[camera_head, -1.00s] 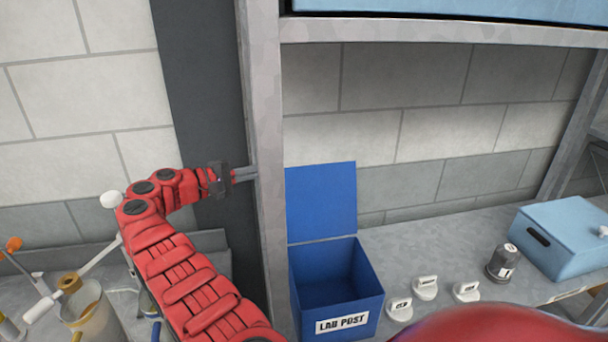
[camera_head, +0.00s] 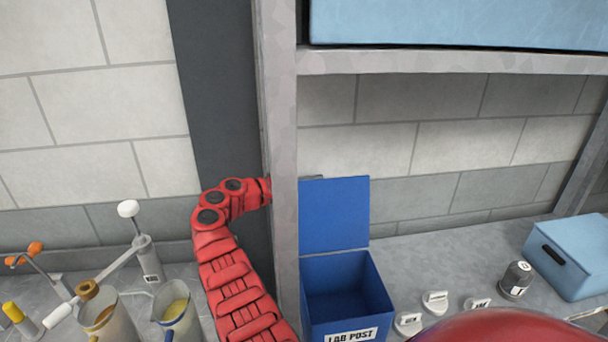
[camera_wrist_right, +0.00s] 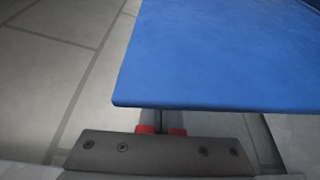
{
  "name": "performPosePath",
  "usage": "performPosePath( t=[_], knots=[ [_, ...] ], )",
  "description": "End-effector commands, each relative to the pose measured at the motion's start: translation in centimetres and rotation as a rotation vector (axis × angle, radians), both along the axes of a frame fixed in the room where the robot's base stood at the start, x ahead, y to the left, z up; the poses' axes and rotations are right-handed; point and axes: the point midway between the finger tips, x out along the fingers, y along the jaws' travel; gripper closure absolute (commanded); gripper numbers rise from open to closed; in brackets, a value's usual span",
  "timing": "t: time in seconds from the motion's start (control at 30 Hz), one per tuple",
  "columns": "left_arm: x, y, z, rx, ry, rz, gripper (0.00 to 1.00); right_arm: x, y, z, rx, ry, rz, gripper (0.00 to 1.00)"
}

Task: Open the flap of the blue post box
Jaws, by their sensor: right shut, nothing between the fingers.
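The blue post box (camera_head: 377,292), labelled LAB POST, stands open on the grey bench in the head view. Its flap (camera_head: 334,215) stands upright at the back, and the inside shows empty. The flap (camera_wrist_right: 220,50) fills the upper right of the right wrist view. My right gripper (camera_wrist_right: 160,130) is shut and empty, with its red fingertips just below the flap's edge; I cannot tell whether they touch. In the head view its arm bends behind the grey post, which hides most of the hand. My left gripper is not in view.
The grey upright post (camera_head: 284,150) stands directly left of the box. Several small white labelled pieces and a dark canister (camera_head: 516,280) are on the bench to the right, near a light-blue box (camera_head: 575,258). Jugs and a pump (camera_head: 146,260) stand at left.

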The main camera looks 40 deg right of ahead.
Motion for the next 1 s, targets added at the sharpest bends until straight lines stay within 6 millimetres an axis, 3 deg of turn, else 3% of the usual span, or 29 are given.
performPosePath(
  t=[0.4,0.83,1.0],
  knots=[
    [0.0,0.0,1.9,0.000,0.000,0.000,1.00,-2.0,1.1,0.9,-0.004,0.000,0.004,1.00],
    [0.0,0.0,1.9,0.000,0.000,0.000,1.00,-2.2,1.2,0.8,-0.002,-0.001,0.004,1.00],
    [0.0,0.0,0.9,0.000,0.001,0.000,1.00,-2.5,1.5,1.0,-0.032,-0.054,0.005,1.00]
  ],
)
